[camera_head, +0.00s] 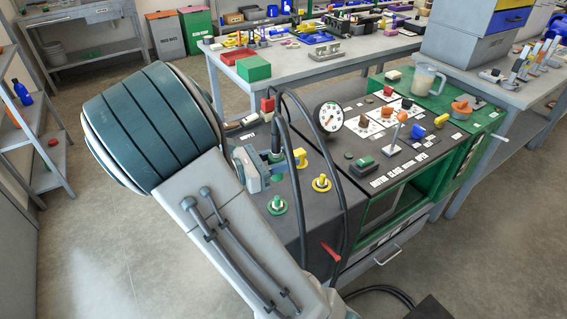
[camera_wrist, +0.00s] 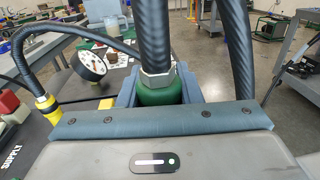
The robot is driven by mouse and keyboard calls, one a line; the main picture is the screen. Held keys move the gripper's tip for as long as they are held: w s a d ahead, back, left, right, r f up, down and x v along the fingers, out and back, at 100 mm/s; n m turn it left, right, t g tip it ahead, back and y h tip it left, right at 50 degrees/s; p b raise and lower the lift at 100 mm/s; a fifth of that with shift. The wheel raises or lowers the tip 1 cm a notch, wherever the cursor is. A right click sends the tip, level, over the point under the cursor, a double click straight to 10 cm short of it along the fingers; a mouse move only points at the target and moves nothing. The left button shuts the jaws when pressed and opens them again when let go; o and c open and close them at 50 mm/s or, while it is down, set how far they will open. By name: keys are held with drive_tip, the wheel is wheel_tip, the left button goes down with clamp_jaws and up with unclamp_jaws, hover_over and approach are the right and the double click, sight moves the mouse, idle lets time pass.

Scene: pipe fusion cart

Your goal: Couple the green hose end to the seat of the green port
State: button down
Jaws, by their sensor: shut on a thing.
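The green hose end (camera_wrist: 160,90) is a green collar under a silver nut on a black ribbed hose. It is upright between the blue-grey jaws of my gripper (camera_head: 262,168), which is shut on it. In the head view the gripper hides much of it. The green port (camera_head: 277,204) is a green ring with a metal middle on the dark cart top. It stands uncovered, in front of and a little right of the gripper in the picture. The gap between hose end and port is hard to judge.
A yellow port (camera_head: 321,183) lies right of the green one. A yellow hose end (camera_head: 300,158) with its own black hose stands close to the gripper; it also shows in the wrist view (camera_wrist: 49,108). A gauge (camera_head: 330,116) and a red lever (camera_head: 331,252) are nearby.

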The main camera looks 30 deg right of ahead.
drive_tip(key=shift+s+r+p, duration=0.1)
drive_tip(key=shift+p, duration=0.4)
wheel_tip(320, 180, down, 6)
drive_tip(key=b, duration=0.3)
idle(0.3)
drive_tip(key=shift+r+p, duration=0.1)
drive_tip(key=shift+p, duration=0.55)
idle(1.0)
drive_tip(key=shift+f+b, duration=1.15)
drive_tip(key=shift+f, duration=1)
drive_tip(key=c, duration=0.9)
unclamp_jaws()
drive_tip(key=shift+c, duration=0.2)
drive_tip(key=shift+a, duration=0.1)
drive_tip(key=w+a, duration=0.1)
drive_tip(key=a, duration=1.2)
drive_tip(key=shift+w+a, duration=0.15)
drive_tip(key=shift+a, duration=0.2)
